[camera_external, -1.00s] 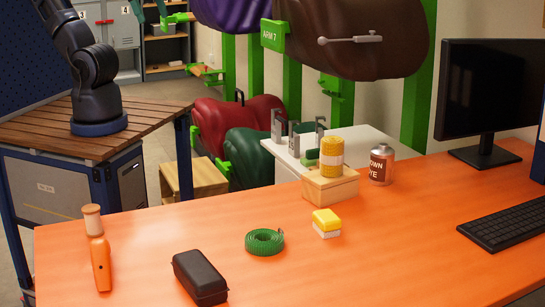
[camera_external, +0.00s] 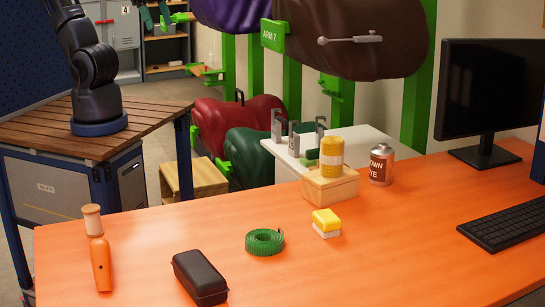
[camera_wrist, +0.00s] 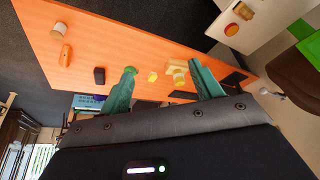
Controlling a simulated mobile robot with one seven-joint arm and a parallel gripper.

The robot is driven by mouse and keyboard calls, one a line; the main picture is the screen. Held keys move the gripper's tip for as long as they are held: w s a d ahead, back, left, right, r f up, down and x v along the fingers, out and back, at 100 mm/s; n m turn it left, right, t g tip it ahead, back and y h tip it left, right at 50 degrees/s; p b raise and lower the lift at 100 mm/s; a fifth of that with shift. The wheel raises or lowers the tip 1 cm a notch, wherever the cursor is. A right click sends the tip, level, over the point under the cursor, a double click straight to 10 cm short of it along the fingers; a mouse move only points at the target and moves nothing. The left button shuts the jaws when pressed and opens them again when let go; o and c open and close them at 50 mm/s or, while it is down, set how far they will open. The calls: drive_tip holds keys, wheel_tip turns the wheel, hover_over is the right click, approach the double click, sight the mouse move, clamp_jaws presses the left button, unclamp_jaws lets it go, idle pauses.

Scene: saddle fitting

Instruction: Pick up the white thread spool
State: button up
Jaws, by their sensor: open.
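The white thread spool (camera_external: 92,221), pale with tan ends, stands upright at the left part of the orange table, near its far edge. It stands behind an orange tool-like object (camera_external: 101,264). In the wrist view the spool (camera_wrist: 60,31) is at the upper left, with nothing on it. My gripper (camera_wrist: 162,67) shows in the wrist view as two teal fingers set wide apart, open, with no object held between them. It is well away from the spool. In the external view only teal parts show at the top edge; most of the gripper is out of frame.
The table between spool and strap is clear.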

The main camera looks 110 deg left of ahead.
drive_tip(key=w+d+f+m, duration=0.3)
drive_tip(key=w+d+f, duration=0.35)
drive_tip(key=d, duration=0.35)
drive_tip(key=m+g+h, duration=0.2)
drive_tip(key=m+h, duration=0.2)
drive_tip(key=m, duration=0.4)
approach(78, 211)
drive_tip(key=shift+x, duration=5.2)
drive_tip(key=c, duration=1)
